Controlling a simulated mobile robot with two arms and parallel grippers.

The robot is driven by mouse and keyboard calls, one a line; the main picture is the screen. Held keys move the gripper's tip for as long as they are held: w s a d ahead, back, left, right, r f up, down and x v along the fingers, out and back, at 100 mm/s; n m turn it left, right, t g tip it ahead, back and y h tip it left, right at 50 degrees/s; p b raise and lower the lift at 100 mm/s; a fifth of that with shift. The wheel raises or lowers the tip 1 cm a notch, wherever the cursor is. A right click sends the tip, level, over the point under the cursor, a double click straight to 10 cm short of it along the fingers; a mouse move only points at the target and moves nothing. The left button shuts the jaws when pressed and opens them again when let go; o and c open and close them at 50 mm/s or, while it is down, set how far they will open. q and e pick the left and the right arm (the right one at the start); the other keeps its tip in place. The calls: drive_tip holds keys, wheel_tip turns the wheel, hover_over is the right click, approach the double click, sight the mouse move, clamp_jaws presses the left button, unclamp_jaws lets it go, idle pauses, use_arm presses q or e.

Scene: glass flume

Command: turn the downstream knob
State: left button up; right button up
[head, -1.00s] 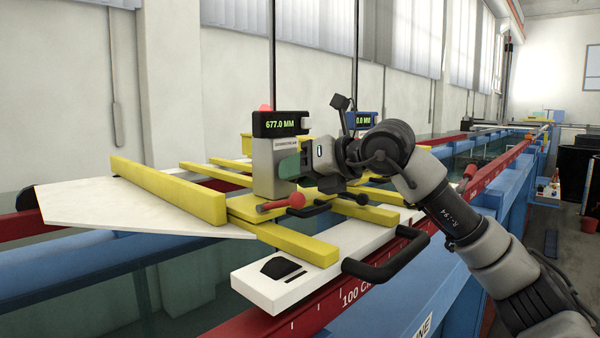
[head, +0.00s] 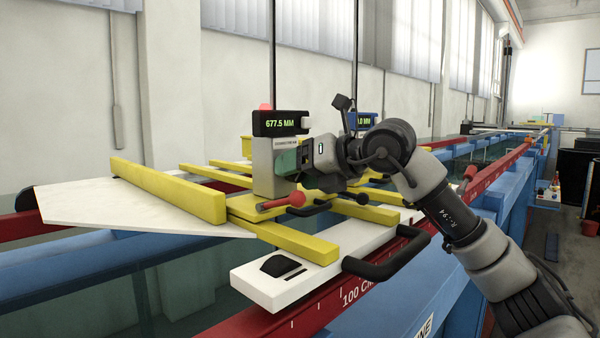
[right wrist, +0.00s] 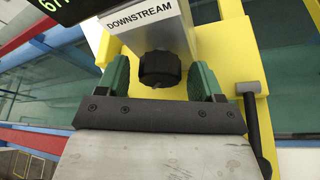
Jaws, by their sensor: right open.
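The downstream knob (right wrist: 159,69) is a dark, ridged knob on the front of a grey block (right wrist: 150,27) labelled DOWNSTREAM, seen in the right wrist view. In the head view the knob is hidden behind my right gripper (head: 287,162). The gripper's green fingers stand open, one on each side of the knob, with a visible gap on both sides. In the head view the block (head: 263,165) carries a black display (head: 280,123) reading 677.5 MM. My left gripper is not in view.
A yellow frame (head: 295,240) and a white carriage plate (head: 270,290) with a black handle (head: 388,258) span the flume. A blue display (head: 362,121) stands behind my wrist.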

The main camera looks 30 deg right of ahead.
drive_tip(key=shift+s, duration=0.1)
drive_tip(key=b+v, duration=0.4)
drive_tip(key=v, duration=0.6)
drive_tip(key=shift+s+d, duration=0.2)
drive_tip(key=shift+r, duration=0.1)
idle(1.9)
